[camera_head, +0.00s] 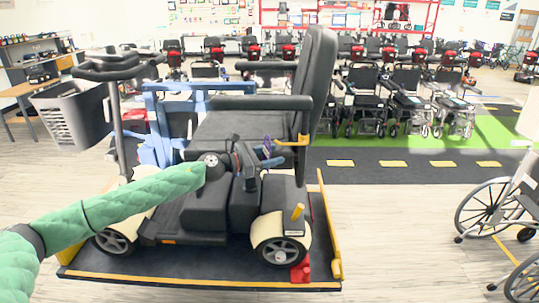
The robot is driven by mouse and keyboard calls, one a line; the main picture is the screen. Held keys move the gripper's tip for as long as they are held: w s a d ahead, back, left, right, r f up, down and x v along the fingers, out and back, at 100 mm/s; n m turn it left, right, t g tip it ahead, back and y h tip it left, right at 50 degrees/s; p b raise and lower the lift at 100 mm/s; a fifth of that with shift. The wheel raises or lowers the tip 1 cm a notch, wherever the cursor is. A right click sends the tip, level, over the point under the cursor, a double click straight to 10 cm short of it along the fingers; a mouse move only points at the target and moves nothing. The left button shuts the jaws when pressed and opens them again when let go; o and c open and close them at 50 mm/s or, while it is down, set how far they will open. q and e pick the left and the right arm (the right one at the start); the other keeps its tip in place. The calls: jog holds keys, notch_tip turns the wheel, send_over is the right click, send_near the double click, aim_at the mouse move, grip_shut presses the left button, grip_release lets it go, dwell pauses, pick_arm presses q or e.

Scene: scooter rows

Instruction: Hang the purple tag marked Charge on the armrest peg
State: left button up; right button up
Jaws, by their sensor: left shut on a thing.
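A black mobility scooter with a seat (235,128) and a near armrest (262,102) stands side-on in front of me. My left gripper (263,158), at the end of the green-sleeved arm, is beside the seat, below the armrest. It is shut on the small purple tag (267,145), whose writing is too small to read. A yellow piece (291,141) sticks out by the seat side, just right of the tag. I cannot tell whether it is the peg or whether the tag touches it. My right gripper is not in view.
The scooter stands on a dark platform (190,278) with a yellow rail at right. A grey basket (72,115) hangs at its front. A wheelchair (500,215) stands at right. Parked chairs and scooters line the back. The floor between platform and wheelchair is clear.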

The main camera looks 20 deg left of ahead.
pick_arm(q)
jog(key=shift+w+d+p, duration=0.2)
jog(key=shift+d+p, duration=0.4)
jog(key=shift+d, duration=0.15)
jog(key=shift+w+d+p, duration=0.2)
jog(key=shift+d+p, duration=0.35)
jog(key=shift+d, duration=0.2)
dwell(0.4)
jog(key=shift+w+d+f+p, duration=0.2)
jog(key=shift+d+p, duration=0.1)
jog(key=shift+d, duration=0.35)
dwell(0.5)
jog(key=shift+f+b, duration=0.6)
jog(key=shift+f, duration=0.1)
dwell(0.5)
jog(key=o, duration=1)
jog(key=shift+o, duration=0.2)
